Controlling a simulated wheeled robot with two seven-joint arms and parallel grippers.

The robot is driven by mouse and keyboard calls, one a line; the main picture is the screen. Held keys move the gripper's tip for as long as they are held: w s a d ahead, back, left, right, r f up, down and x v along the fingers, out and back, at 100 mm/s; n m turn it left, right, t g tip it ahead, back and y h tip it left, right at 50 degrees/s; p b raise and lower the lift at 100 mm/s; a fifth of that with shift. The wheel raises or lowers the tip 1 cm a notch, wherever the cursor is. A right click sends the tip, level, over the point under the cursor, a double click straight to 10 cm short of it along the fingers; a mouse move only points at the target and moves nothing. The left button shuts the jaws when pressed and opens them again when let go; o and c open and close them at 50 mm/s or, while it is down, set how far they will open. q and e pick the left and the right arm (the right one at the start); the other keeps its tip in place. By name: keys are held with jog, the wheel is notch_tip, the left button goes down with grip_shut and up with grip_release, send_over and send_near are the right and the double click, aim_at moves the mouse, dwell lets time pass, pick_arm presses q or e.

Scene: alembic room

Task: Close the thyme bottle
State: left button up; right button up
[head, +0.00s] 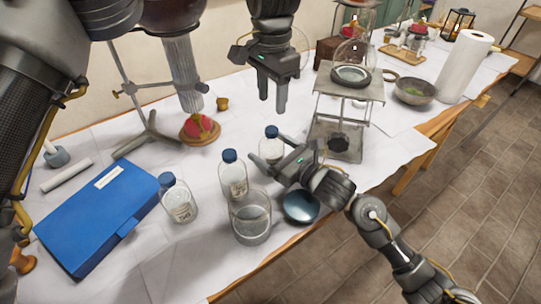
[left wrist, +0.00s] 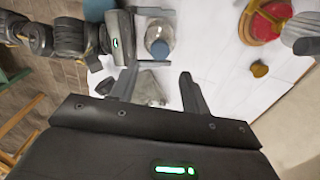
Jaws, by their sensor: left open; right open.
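Three clear bottles with blue caps stand on the white-covered table: a left one (head: 179,205), a middle one (head: 233,182) and a far one (head: 271,150). Their labels are too small to read, so I cannot tell which is thyme. My right gripper (head: 266,150) is open, with its fingers at either side of the far bottle; contact is unclear. My left gripper (head: 273,103) is open and empty, pointing down above and behind that bottle. The left wrist view shows a blue-capped bottle (left wrist: 159,42) beyond my left fingertips (left wrist: 158,75), beside my right gripper.
A blue box (head: 98,222) lies at left. A glass beaker (head: 250,222) and a dark round dish (head: 300,207) stand near the front edge. A metal jack stand (head: 340,110) is right of my grippers. A red object on a wooden base (head: 200,129) stands behind the bottles.

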jog(key=c, duration=1.7)
jog(key=shift+c, duration=0.9)
grip_shut()
pick_arm(q)
jog(key=m, duration=1.4)
jog(key=shift+w+a, duration=0.15)
jog(key=shift+a, duration=0.1)
jog(key=m, duration=0.4)
jog(key=shift+s+d, duration=0.2)
jog(key=shift+d, duration=0.05)
